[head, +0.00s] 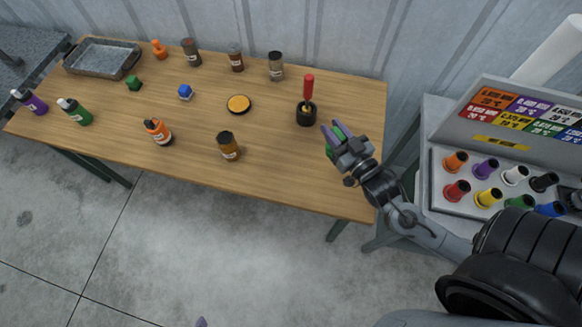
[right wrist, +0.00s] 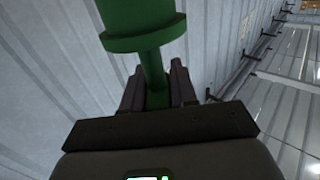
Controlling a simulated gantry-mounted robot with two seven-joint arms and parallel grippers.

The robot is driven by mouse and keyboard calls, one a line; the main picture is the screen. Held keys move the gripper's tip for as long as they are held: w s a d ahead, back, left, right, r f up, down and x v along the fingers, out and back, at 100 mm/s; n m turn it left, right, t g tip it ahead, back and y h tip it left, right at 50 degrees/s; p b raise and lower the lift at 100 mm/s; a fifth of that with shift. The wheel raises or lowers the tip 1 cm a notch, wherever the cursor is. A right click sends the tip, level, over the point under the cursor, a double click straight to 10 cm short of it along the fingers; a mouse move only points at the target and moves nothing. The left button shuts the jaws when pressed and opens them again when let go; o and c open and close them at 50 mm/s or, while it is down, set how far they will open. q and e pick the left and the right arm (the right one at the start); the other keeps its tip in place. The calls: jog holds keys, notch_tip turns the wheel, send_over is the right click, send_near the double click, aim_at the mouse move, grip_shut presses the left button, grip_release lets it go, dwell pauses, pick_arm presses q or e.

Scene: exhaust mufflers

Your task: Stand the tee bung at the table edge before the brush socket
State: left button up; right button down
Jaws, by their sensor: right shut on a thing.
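My right gripper (head: 337,137) is shut on a green flanged piece (head: 331,152), which I take for the tee bung. It is over the right end of the table, to the right of and slightly nearer than the brush socket. In the right wrist view the green bung (right wrist: 143,38) shows a wide flange and a narrower stem between the fingers. Only a small purple tip, apparently my left gripper (head: 201,322), shows at the bottom edge.
The wooden table (head: 290,180) is clear along its front right edge. A rack of coloured plugs (head: 485,197) stands on the right.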

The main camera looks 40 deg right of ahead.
jog(key=shift+w+a+f, duration=0.15)
jog(key=shift+f, duration=0.4)
jog(key=w+a+f+b, duration=0.1)
jog(key=w+a+f, duration=0.5)
jog(key=w+f, duration=0.3)
jog(key=shift+a+f, duration=0.35)
jog(key=shift+f, duration=0.5)
jog(key=shift+f, duration=0.1)
